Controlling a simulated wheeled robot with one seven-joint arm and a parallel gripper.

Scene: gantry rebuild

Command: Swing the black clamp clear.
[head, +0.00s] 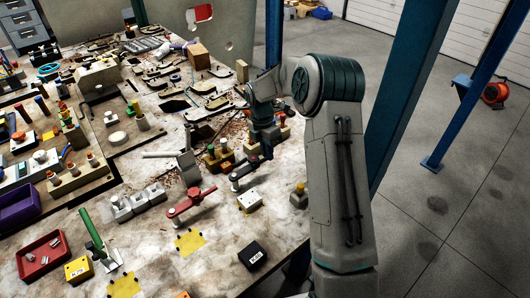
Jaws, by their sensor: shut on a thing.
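My gripper (266,149) comes down from the upper right over the clamp's far right end. It appears shut on the clamp there; the fingertips are small and dark, so the exact contact is hard to see. Part of the clamp's far end is hidden by my gripper.
A red clamp (190,204) and a grey clamp (187,166) stand to the left. A green clamp (92,232) is farther left.

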